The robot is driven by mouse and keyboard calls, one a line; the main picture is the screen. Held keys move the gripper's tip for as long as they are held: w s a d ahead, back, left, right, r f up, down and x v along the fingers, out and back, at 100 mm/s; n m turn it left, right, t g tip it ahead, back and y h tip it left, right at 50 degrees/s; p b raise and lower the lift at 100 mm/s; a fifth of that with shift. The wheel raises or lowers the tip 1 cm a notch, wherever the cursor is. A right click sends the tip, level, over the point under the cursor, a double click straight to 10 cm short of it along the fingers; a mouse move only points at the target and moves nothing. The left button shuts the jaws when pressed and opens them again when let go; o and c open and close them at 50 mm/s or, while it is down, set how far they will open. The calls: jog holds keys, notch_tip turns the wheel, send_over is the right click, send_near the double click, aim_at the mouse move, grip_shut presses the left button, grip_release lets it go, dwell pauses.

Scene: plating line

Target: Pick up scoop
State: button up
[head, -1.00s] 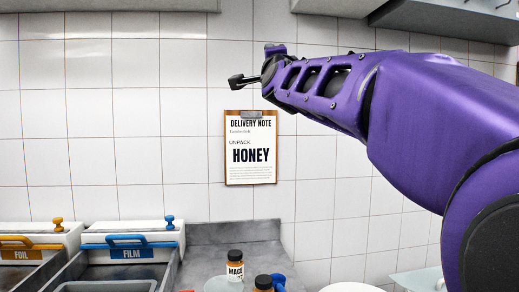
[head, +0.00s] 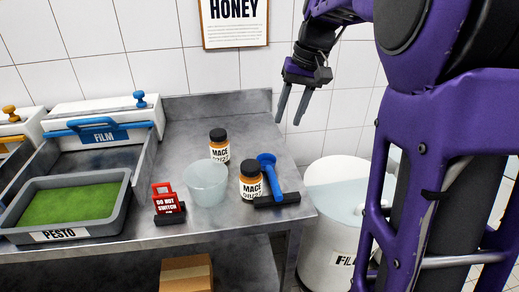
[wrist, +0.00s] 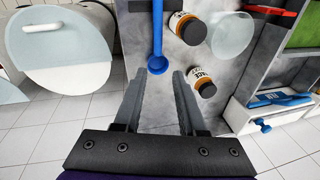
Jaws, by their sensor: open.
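The blue scoop (head: 273,180) stands on a black base (head: 288,200) near the right front edge of the steel counter, beside a mace jar (head: 252,185). In the wrist view the scoop (wrist: 157,40) runs down from the top edge, its round end in line with the gap between my fingertips. My gripper (head: 287,120) is open and empty, pointing down, above and behind the scoop and apart from it. The wrist view also shows my open gripper (wrist: 159,74).
A clear tub (head: 206,184), a second mace jar (head: 219,145) and a red "do not switch" tag (head: 166,200) are left of the scoop. A pesto tray (head: 122,185) is farther left. A white bin (head: 318,235) stands right of the counter. The counter's back is clear.

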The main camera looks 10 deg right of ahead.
jog(key=s+f+n+g, duration=0.1)
jog(key=s, duration=0.1)
jog(key=b, duration=0.2)
send_over(275, 181)
jog(key=d, duration=0.1)
notch_tip(275, 181, down, 11)
jog(key=shift+a+f+b, duration=0.25)
jog(key=shift+f+b, duration=0.1)
jog(key=shift+f, duration=1.15)
jog(key=shift+a+f+b, duration=0.2)
jog(key=shift+f+b, duration=0.15)
jog(key=shift+f, duration=1.1)
jog(key=shift+c, duration=0.2)
grip_shut()
